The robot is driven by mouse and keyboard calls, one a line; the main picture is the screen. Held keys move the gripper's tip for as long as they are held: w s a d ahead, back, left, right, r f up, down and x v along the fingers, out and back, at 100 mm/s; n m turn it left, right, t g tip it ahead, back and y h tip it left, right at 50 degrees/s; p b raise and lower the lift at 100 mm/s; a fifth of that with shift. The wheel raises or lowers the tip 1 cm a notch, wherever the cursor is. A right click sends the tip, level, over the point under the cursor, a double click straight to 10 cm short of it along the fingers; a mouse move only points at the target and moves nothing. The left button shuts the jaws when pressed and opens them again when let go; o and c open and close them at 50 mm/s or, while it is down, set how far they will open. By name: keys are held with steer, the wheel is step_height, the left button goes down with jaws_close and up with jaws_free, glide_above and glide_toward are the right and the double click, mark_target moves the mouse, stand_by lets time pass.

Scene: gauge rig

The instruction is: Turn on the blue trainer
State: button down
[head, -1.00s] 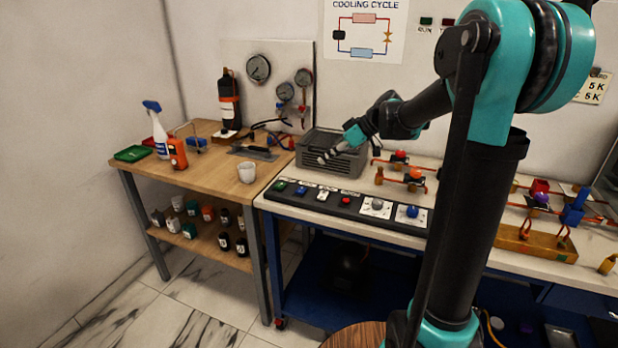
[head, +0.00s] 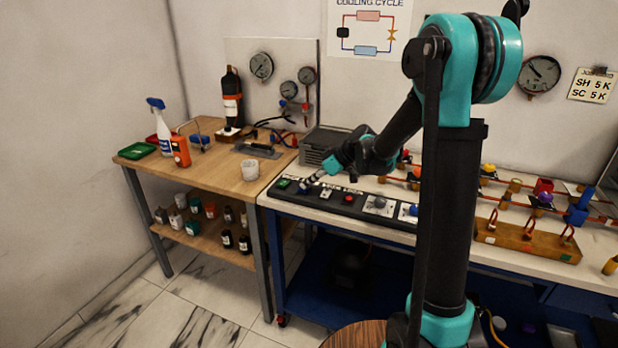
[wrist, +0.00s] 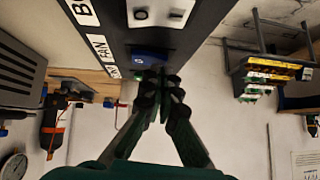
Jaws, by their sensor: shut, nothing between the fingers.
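The trainer bench with a blue frame (head: 345,224) carries a black control strip (head: 362,210) along its front edge. On the strip are a green switch (head: 283,184), a white switch (head: 326,193), a red button (head: 349,198) and knobs. My gripper (head: 304,187) is shut and empty, at the strip's left part just right of the green switch. In the wrist view my gripper (wrist: 157,76) has its closed tips at a blue rocker switch (wrist: 150,60) marked 0. Whether they touch it I cannot tell. Labels beside it include "FAN"; others are cut off or partly hidden.
A grey finned unit (head: 322,145) stands behind the strip. Pipes and valves cover the bench to the right.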

steer(key=shift+f, duration=0.1)
steer(key=shift+s+f, duration=0.1)
steer(key=shift+f, duration=0.1)
stand_by(0.5)
steer(key=shift+w+d+r, duration=0.15)
steer(key=shift+w, duration=0.2)
steer(key=shift+w+d+r, duration=0.1)
steer(key=shift+w, duration=0.25)
